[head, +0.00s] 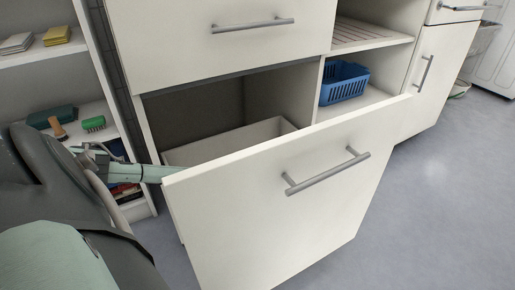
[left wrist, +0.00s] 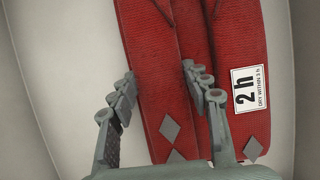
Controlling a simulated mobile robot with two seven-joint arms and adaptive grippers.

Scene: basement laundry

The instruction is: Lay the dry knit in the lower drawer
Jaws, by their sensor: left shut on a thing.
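The lower drawer (head: 275,205) is pulled out, its tall cream front tilted in the head view and hiding most of its inside. My left arm reaches over the drawer's left side, and its gripper is hidden behind the front. In the left wrist view the left gripper (left wrist: 160,72) is shut on the red knit (left wrist: 242,35), with a finger on either side of a fold. The knit has grey diamonds and a white label reading "2 h". Pale surfaces like the drawer's inside surround it. My right gripper is in neither view.
A closed upper drawer (head: 225,42) sits directly above. A blue basket (head: 343,82) stands in the open compartment to the right. A shelf unit (head: 85,62) with brushes and cloths stands close on the left. The floor (head: 440,190) at right is clear.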

